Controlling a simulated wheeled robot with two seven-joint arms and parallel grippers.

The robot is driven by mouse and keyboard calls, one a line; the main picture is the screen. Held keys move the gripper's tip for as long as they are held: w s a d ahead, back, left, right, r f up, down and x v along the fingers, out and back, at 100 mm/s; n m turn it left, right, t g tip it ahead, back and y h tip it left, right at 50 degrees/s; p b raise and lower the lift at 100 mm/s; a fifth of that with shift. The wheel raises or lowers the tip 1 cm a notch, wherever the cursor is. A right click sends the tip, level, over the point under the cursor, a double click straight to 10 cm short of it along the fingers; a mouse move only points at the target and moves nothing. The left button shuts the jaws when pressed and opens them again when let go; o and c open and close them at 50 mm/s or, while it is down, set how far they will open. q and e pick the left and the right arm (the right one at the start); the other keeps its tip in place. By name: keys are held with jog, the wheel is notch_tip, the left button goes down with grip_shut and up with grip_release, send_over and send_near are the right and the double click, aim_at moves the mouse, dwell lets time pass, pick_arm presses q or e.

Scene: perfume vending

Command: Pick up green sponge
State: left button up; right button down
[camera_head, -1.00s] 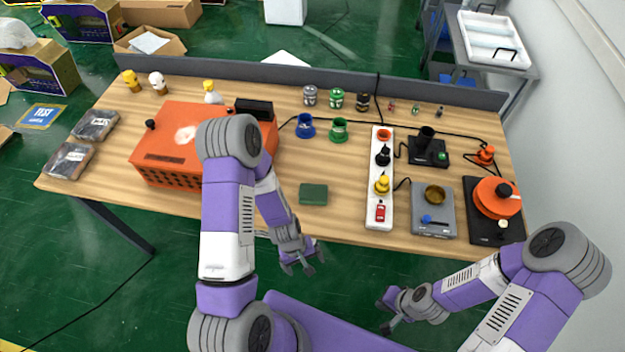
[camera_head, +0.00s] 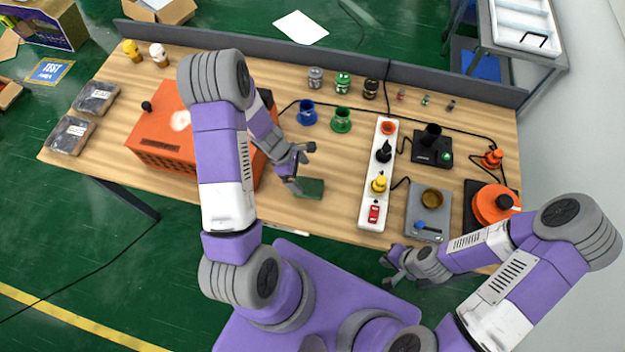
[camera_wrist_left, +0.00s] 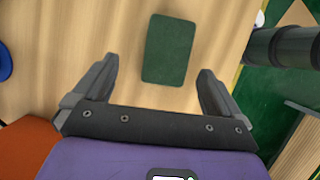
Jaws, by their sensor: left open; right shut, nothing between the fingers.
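The green sponge (camera_head: 311,188) lies flat on the wooden table near its front edge, right of the orange box. In the left wrist view the sponge (camera_wrist_left: 168,49) lies ahead of my open fingers, roughly between their lines. My left gripper (camera_head: 301,166) is open and empty, above the table just behind and left of the sponge. It also shows in the left wrist view (camera_wrist_left: 158,78), with both fingers apart and not touching the sponge. My right gripper (camera_head: 390,267) is shut and empty, off the table's front edge.
An orange box (camera_head: 163,142) stands left of my left gripper. A grey scale (camera_head: 428,208) stands further right. Blue (camera_head: 307,113) and green (camera_head: 341,119) cups stand behind. The table around the sponge is clear.

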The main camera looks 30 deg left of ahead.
aim_at(307, 186)
pick_arm(q)
jog(key=x, duration=0.4)
jog(key=s+b+x, duration=0.1)
jog(key=x, duration=0.1)
jog(key=shift+d+f, duration=0.15)
jog(key=shift+c, duration=0.5)
jog(key=c, duration=1)
